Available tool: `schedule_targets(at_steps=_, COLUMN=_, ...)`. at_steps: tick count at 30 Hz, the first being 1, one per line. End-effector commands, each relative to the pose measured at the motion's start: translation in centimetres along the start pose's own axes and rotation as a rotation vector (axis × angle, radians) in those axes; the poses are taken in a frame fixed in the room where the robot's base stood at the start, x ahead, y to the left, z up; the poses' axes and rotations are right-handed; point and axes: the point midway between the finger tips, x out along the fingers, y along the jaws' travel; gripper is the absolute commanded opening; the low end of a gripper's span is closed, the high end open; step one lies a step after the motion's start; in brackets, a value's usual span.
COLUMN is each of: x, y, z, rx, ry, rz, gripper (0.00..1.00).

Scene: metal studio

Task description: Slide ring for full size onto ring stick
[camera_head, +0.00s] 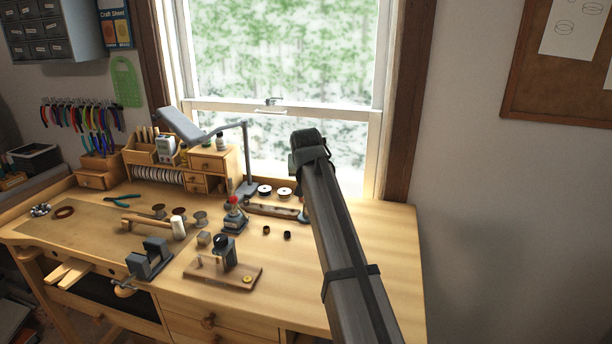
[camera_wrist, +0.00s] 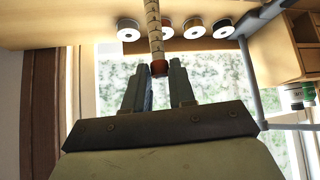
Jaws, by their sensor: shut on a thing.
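In the wrist view, my gripper (camera_wrist: 160,68) has its two fingers close on either side of the brown end of a pale stick with dark size marks, the ring stick (camera_wrist: 153,25). The stick runs from between the fingertips out past the top edge, so its far end is cut off. In the head view my arm covers the gripper and most of the stick. Two small dark rings, a left one (camera_head: 266,230) and a right one (camera_head: 287,235), lie apart on the bench left of my arm. I cannot tell which ring is for full size.
A long wooden holder (camera_head: 268,211) lies behind the rings. Spools (camera_head: 264,190) stand near the window. A red-topped tool (camera_head: 233,215), a wooden-based tool (camera_head: 224,272) and a vise (camera_head: 150,261) stand to the left. The bench front right of the wooden base is clear.

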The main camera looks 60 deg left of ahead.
Motion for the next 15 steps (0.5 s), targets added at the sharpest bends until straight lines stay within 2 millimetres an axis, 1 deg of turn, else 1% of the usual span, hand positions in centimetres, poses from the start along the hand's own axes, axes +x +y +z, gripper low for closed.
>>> schedule_targets(at_steps=6, x=0.0, y=0.0, z=0.01, rx=0.0, ry=0.0, rz=0.0, gripper=0.01)
schedule_targets(at_steps=7, x=0.01, y=0.0, z=0.0, rx=0.0, ry=0.0, rz=0.0, gripper=0.27)
schedule_targets(at_steps=15, x=0.0, y=0.0, z=0.0, rx=0.0, ry=0.0, rz=0.0, gripper=0.53)
